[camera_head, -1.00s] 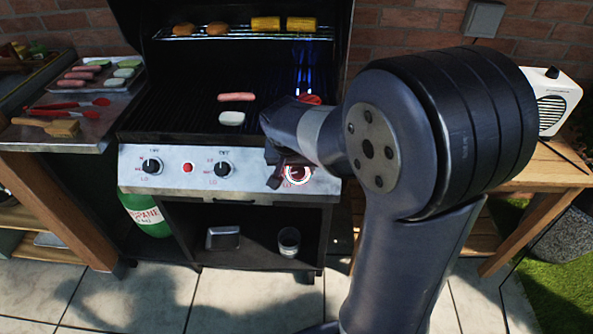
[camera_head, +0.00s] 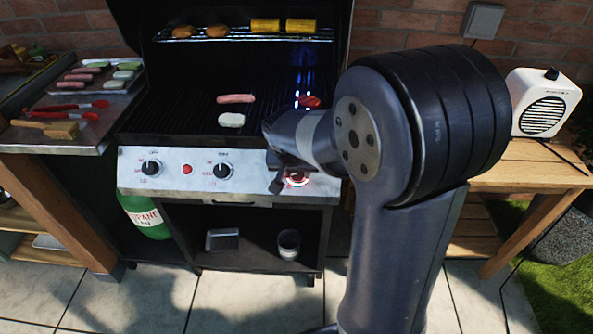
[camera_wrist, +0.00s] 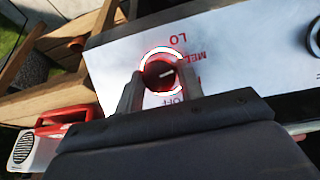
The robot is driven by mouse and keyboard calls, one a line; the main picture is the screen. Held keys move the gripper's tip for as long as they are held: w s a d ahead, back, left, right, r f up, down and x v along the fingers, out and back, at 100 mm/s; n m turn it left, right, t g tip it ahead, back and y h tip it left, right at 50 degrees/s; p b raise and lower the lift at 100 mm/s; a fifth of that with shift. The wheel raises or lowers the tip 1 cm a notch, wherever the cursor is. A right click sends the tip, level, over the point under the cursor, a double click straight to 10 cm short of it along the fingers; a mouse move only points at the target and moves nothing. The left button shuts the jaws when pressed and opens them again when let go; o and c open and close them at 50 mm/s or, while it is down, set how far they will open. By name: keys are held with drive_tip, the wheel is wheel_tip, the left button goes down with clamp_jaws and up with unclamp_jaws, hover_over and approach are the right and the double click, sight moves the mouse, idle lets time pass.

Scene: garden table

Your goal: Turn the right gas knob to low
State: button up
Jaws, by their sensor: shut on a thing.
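The right gas knob (camera_head: 297,180) is at the right end of the grill's front panel (camera_head: 250,190), partly hidden by my gripper (camera_head: 284,178) in the head view. In the wrist view the dark red knob (camera_wrist: 158,75) sits inside a glowing red and white ring. My gripper (camera_wrist: 160,82) has one finger on each side of it and is shut on it. The knob's white mark points right in that view, roughly between MED and the lettering below it. LO is printed at the top there, and OFF at the bottom, partly covered.
The panel's left knob (camera_head: 151,168), middle knob (camera_head: 223,171) and red button (camera_head: 187,169) stand clear of my gripper. A blue flame (camera_head: 303,75) shows behind the grate. A white radio (camera_head: 545,103) is on the wooden side table (camera_head: 525,165).

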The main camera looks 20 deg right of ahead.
drive_tip(key=shift+c, duration=0.5)
drive_tip(key=shift+n, duration=0.3)
drive_tip(key=shift+a+f+n+h+b, duration=0.15)
drive_tip(key=shift+n+h+b, duration=0.55)
drive_tip(key=shift+n, duration=0.5)
drive_tip(key=shift+n+h+b, duration=0.6)
drive_tip(key=shift+n+h, duration=0.2)
drive_tip(key=shift+n, duration=0.9)
drive_tip(key=o, duration=1)
